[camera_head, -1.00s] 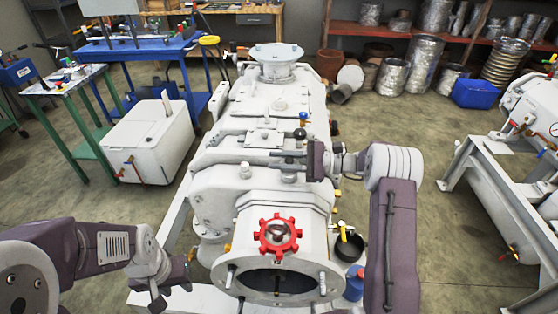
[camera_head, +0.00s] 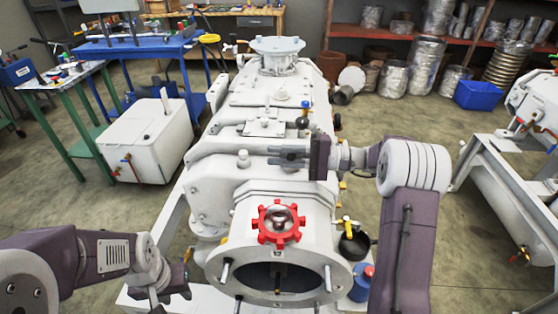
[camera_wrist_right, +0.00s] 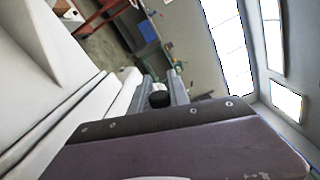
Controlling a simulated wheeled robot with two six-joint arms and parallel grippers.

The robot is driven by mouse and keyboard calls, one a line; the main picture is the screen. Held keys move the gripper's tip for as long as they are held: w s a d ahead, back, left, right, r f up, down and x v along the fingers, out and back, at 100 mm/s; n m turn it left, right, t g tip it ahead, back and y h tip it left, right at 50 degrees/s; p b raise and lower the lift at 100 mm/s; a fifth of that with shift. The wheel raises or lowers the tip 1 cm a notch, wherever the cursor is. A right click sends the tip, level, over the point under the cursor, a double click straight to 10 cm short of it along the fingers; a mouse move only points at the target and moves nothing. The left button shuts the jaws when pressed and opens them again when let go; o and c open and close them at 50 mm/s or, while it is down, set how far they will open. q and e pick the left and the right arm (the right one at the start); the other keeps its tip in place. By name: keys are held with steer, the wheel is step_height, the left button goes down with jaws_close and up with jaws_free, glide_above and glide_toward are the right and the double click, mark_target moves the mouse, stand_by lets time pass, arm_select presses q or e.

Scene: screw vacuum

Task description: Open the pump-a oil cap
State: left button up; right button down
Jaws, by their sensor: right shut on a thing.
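The large white pump (camera_head: 215,195) stands in the middle of the head view. My right gripper (camera_head: 288,155) lies over its upper side, its arm coming in from the right. In the right wrist view, a dark round cap (camera_wrist_right: 160,98) sits between the two grey fingers of my right gripper (camera_wrist_right: 162,92), which is shut on it. In the head view the fingers largely hide this cap. My left gripper (camera_head: 172,292) is low at the left, beside the pump's front and away from the cap; its jaw opening is unclear.
A red handwheel (camera_head: 278,224) sits above the pump's round front opening. A black-knobbed valve (camera_head: 302,122) is just behind my right gripper. A white tank (camera_head: 145,142) stands left, and another white machine (camera_head: 530,180) stands right. Open floor lies between the machines.

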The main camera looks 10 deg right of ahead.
arm_select(q)
steer(key=shift+f+b, duration=1.05)
steer(key=shift+f, duration=0.4)
arm_select(e)
steer(key=shift+s+a+f+n, duration=0.1)
steer(key=shift+s+f+n, duration=0.1)
steer(key=shift+n, duration=0.3)
steer(key=shift+s+f+n, duration=0.1)
steer(key=shift+s+n, duration=0.1)
steer(key=shift+n, duration=0.3)
steer(key=shift+r, duration=0.1)
steer(key=c, duration=1.3)
jaws_free()
steer(key=shift+o, duration=0.2)
steer(key=p+v, duration=0.1)
steer(key=v, duration=0.7)
steer(key=shift+s+d+r+p, duration=0.1)
steer(key=shift+d+p, duration=0.25)
steer(key=shift+p, duration=0.05)
steer(key=shift+s+d, duration=0.1)
steer(key=shift+d, duration=0.1)
arm_select(q)
steer(key=shift+r, duration=0.95)
